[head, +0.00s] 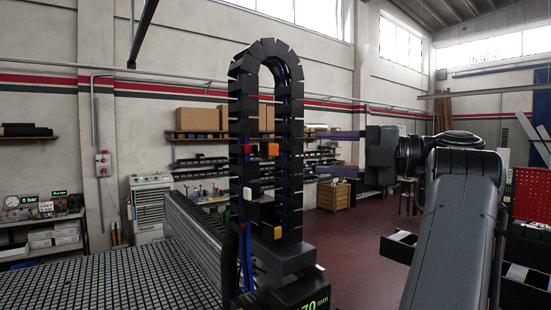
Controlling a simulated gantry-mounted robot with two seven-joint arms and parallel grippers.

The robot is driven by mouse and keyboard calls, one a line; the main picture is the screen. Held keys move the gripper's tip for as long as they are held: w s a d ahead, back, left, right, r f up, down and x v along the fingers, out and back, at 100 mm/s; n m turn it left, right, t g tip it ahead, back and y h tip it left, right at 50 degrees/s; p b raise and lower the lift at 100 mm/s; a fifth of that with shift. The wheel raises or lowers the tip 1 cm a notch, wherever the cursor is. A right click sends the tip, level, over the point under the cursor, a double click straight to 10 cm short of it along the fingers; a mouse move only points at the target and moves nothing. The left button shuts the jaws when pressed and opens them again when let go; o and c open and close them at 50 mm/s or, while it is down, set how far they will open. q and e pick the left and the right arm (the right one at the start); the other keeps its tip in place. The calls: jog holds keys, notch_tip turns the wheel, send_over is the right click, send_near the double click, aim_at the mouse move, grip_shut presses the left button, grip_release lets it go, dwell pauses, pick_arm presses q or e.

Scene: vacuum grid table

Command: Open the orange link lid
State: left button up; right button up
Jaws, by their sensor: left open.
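A black cable chain (266,68) stands upright in the middle of the head view as a tall arch, with blue cables inside. A white lid (248,193) and a yellow lid (278,232) are lower down. My left gripper (340,150) is open, to the right of the chain and apart from it, at about the lids' height in the picture. My right gripper is not in view.
The grid table (110,282) fills the lower left and its visible top is bare. A metal rail (193,240) runs beside the chain. A dark base with a green display (312,302) is below it. Shelves, boxes and a red perforated panel (531,200) stand farther back.

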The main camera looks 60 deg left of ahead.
aim_at(275, 148)
pick_arm(q)
jog(key=x, duration=0.8)
jog(key=shift+s+a+r, duration=0.2)
jog(key=shift+s, duration=0.15)
jog(key=shift+p+x, duration=0.45)
jog(key=shift+x, duration=0.65)
jog(key=c, duration=0.8)
jog(key=shift+r+p, duration=0.1)
jog(key=shift+p, duration=0.35)
jog(key=n+g+h+p, duration=0.1)
jog(key=p, duration=0.1)
jog(key=n+g+h+p, duration=0.1)
jog(key=h+p, duration=0.1)
jog(key=p, duration=0.1)
jog(key=w+n+g+h+p, duration=0.1)
jog(key=p, duration=0.2)
jog(key=shift+w+a+r+n+g, duration=0.1)
jog(key=shift+a+r+n+g, duration=0.1)
jog(key=shift+a+n+g, duration=0.2)
jog(key=shift+f+n+g+h+p, duration=0.1)
jog(key=shift+n+g+h+p, duration=0.25)
jog(key=shift+h, duration=0.25)
jog(key=shift+w+f+h, duration=0.1)
jog(key=shift+f+h, duration=0.2)
